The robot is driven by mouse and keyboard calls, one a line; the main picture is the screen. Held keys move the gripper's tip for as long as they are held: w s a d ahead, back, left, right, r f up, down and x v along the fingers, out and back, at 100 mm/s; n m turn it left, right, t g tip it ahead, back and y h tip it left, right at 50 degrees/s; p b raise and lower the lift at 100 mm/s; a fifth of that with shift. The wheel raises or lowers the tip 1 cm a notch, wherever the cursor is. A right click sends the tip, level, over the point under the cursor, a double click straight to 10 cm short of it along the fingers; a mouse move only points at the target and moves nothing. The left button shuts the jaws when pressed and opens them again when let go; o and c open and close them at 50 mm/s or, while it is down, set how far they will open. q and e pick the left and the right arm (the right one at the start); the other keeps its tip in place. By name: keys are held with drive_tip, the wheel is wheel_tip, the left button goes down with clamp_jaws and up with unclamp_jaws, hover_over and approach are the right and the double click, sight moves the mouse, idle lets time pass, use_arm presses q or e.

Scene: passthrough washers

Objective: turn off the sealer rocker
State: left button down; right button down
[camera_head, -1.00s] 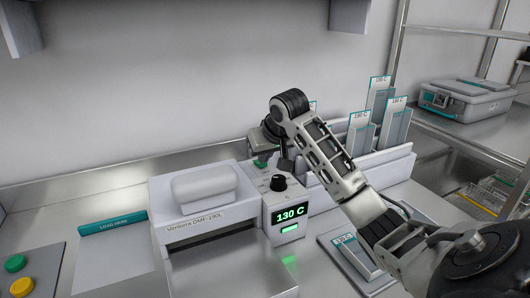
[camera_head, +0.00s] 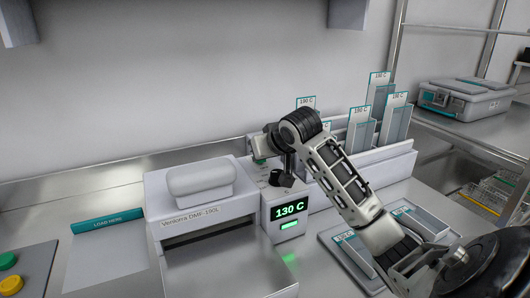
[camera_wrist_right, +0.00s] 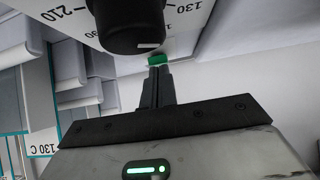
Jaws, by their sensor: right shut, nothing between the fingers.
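The sealer (camera_head: 205,222) is a white box labelled Ventorra DMF-190L. Its control panel has a black knob (camera_head: 281,179) and a lit green display (camera_head: 290,210) reading 130 C. The green rocker (camera_head: 260,161) is at the back of the panel, partly hidden by my arm. In the right wrist view, the rocker (camera_wrist_right: 158,59) is just beyond the fingertips, beside the large dark knob (camera_wrist_right: 132,25). My right gripper (camera_wrist_right: 157,72) is shut and empty, pointing at the rocker. I cannot tell whether it touches. My left gripper is out of view.
White racks with 130 C and other pouches (camera_head: 360,128) stand behind and right of my arm. A tray (camera_head: 345,262) with pouches lies at front right. A teal-edged load-here pad (camera_head: 108,222) and a button box (camera_head: 22,270) are at left.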

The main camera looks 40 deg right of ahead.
drive_tip(key=shift+r+p, duration=0.35)
drive_tip(key=shift+r, duration=0.05)
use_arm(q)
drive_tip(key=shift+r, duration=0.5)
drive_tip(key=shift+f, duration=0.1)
use_arm(e)
drive_tip(key=shift+s+a+r, duration=0.1)
drive_tip(key=shift+s+r, duration=0.2)
drive_tip(key=shift+s, duration=0.05)
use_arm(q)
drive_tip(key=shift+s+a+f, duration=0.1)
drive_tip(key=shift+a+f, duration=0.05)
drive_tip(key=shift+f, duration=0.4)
use_arm(e)
drive_tip(key=v, duration=1.5)
